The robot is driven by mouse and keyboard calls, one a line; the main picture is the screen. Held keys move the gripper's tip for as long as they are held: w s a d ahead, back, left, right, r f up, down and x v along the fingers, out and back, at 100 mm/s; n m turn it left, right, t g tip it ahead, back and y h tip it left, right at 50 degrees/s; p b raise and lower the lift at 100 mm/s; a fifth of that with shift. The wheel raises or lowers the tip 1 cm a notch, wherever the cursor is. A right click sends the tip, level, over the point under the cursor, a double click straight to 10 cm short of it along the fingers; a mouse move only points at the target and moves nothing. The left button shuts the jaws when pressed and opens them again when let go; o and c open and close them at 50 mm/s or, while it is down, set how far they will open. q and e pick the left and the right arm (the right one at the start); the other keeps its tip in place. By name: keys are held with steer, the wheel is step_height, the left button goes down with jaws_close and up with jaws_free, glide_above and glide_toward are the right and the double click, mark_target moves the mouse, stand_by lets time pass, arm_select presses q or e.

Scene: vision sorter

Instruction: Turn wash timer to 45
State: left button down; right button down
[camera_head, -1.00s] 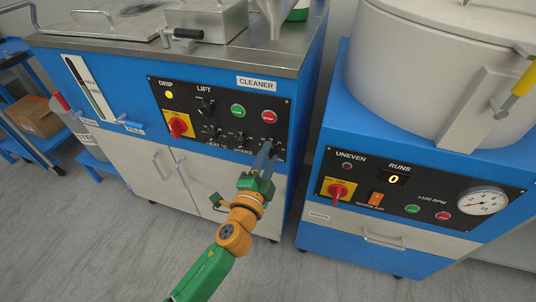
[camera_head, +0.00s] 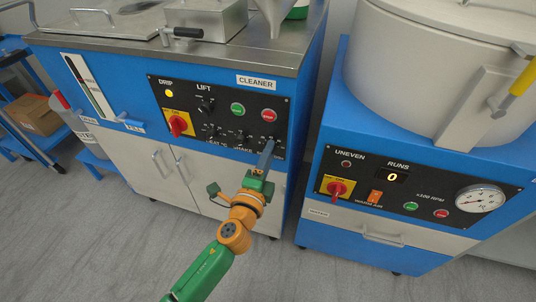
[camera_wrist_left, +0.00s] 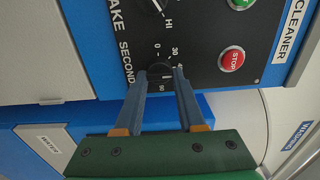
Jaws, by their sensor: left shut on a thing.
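The wash timer is a dark round knob (camera_wrist_left: 159,74) on the cleaner's black panel, with "0", "30" and "90" readable around it and "SECONDS" beside it in the left wrist view. Another mark next to "30" is partly covered by a finger. My left gripper (camera_wrist_left: 160,73) has its two blue-grey fingers on opposite sides of this knob and is shut on it. Where the knob's pointer stands is not clear. In the head view the left gripper (camera_head: 267,149) reaches the lower right of the panel and hides most of the knob. My right gripper is not in view.
Above the knob are a red STOP button (camera_head: 268,115) and a green button (camera_head: 238,110). The heat and shake knobs (camera_head: 240,137) lie to the left, with a red switch (camera_head: 177,125). The spinner cabinet (camera_head: 345,240) stands to the right across a narrow gap.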

arm_select(q)
steer(key=c, duration=0.5)
jaws_free()
steer(key=v, duration=0.7)
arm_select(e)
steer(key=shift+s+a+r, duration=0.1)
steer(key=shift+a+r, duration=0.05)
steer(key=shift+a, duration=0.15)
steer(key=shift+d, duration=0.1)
